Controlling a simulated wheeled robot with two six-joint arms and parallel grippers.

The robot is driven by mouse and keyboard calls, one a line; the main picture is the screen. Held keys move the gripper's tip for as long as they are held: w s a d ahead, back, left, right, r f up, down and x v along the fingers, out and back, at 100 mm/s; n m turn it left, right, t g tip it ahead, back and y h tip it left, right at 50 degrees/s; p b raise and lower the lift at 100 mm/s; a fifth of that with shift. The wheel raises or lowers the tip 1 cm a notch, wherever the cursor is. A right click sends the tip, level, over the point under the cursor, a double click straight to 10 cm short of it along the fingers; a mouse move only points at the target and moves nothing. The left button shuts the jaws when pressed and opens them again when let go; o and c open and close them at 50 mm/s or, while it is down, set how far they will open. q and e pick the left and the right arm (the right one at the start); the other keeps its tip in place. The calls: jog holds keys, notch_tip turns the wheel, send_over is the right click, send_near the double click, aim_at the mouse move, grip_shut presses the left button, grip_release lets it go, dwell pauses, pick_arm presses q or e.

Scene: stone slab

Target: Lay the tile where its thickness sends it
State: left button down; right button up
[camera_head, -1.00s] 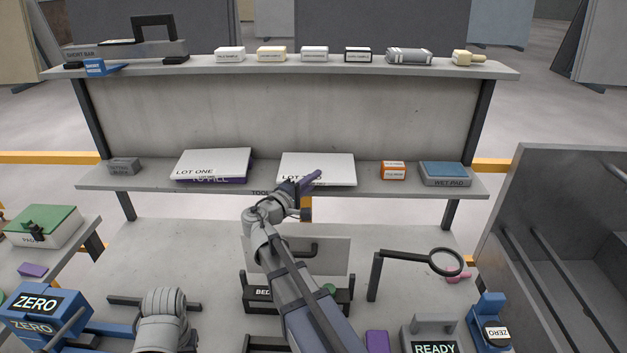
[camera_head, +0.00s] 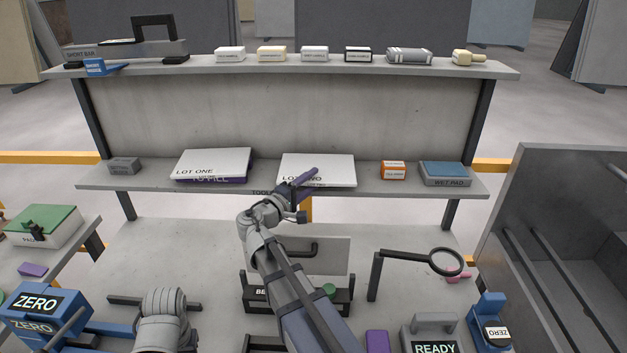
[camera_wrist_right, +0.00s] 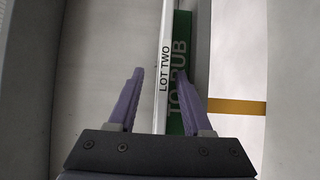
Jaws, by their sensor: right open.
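My right gripper (camera_head: 306,181) is open at the front edge of the white LOT TWO slab (camera_head: 325,165) on the lower shelf. In the right wrist view, its purple fingers (camera_wrist_right: 160,95) stand either side of the slab's white edge (camera_wrist_right: 166,60) and a green TO RUB face (camera_wrist_right: 183,55); contact cannot be told. The white LOT ONE slab (camera_head: 212,160) lies left, above a purple TO FILL piece (camera_head: 240,178). I cannot tell which piece is the tile. A left arm link shows at bottom left; its gripper is not visible.
The lower shelf (camera_head: 110,183) also holds an orange box (camera_head: 393,170) and a blue-topped wet pad (camera_head: 445,172). A magnifier (camera_head: 445,261), a READY block (camera_head: 435,347) and a blue ZERO gauge (camera_head: 35,303) stand in front. A grey bin (camera_head: 560,200) stands at right.

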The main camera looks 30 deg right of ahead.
jog(key=v, duration=0.6)
jog(key=shift+s+a, duration=0.15)
jog(key=shift+a, duration=0.05)
